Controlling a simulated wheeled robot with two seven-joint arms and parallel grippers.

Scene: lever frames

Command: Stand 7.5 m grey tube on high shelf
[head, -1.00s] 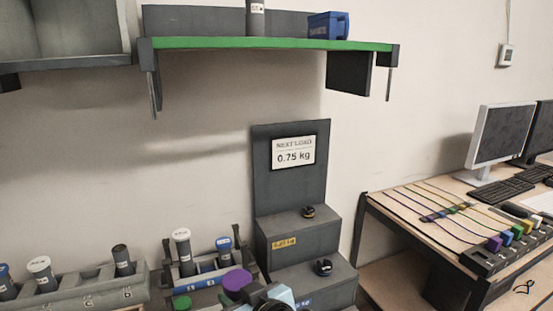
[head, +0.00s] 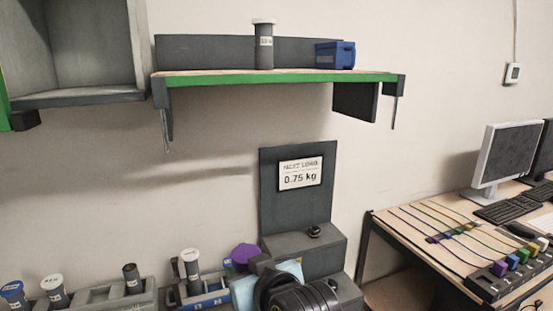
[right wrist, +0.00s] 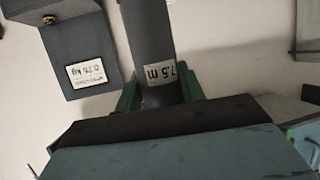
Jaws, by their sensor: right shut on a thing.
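The grey tube (right wrist: 150,40) shows large in the right wrist view, with a white label that seems to read 7.5 m. My right gripper (right wrist: 160,92) is shut on it, with green fingers on both sides. In the head view, a purple cap (head: 243,254) beside my right gripper (head: 252,273) appears to belong to this tube; most of its body is hidden. The high shelf (head: 275,78), with a green front edge, is on the wall above and apart from the gripper. My left gripper is not in view.
A white-capped grey tube (head: 264,48) stands mid-shelf, with a blue bin (head: 335,55) to its right. The shelf's left part is clear. A dark stepped stand (head: 290,243) with a 0.75 kg sign is behind my gripper. Tube racks (head: 100,295) are lower left.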

